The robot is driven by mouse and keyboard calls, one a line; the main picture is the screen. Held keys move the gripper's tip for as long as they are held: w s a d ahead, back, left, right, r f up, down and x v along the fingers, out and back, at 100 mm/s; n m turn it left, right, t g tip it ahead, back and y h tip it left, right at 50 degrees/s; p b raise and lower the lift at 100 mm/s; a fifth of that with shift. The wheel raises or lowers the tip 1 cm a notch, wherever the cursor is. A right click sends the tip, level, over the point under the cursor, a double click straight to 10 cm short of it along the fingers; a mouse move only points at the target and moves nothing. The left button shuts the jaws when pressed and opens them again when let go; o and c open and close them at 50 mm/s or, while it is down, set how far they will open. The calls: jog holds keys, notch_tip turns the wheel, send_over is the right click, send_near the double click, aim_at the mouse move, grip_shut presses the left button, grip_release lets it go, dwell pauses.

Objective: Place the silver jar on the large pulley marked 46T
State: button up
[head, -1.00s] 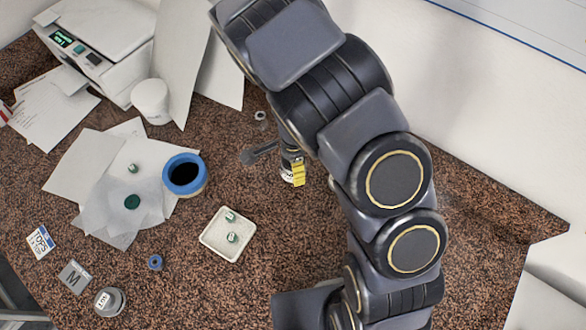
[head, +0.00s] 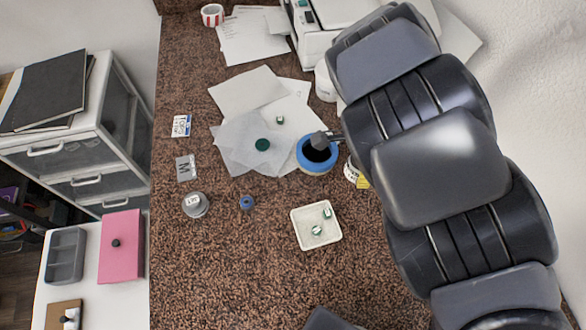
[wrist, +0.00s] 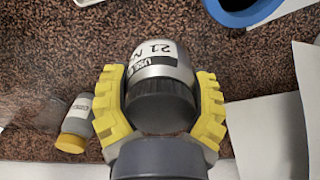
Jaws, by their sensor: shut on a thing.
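My gripper (wrist: 160,80) is shut on the silver jar (wrist: 152,58) in the wrist view, its yellow fingers on either side. The jar has a black band and a white label reading partly "21 N". A round grey piece with a white label (head: 196,204) lies at the left of the counter. It may be the 46T pulley, but I cannot read its label.
A blue-rimmed ring (head: 316,165) stands near the papers. A white tray (head: 299,240) holds small green-and-white parts. A yellow-capped bottle (wrist: 72,128) lies near the gripper. The front counter is clear.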

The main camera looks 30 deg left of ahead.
jog(key=s+a+n, duration=0.3)
jog(key=a, duration=0.7)
jog(key=n, duration=0.9)
send_near(192, 200)
notch_tip(192, 200, down, 7)
jog(key=shift+r, duration=0.15)
jog(key=o, duration=1.2)
jog(key=shift+c, duration=0.2)
notch_tip(192, 200, up, 12)
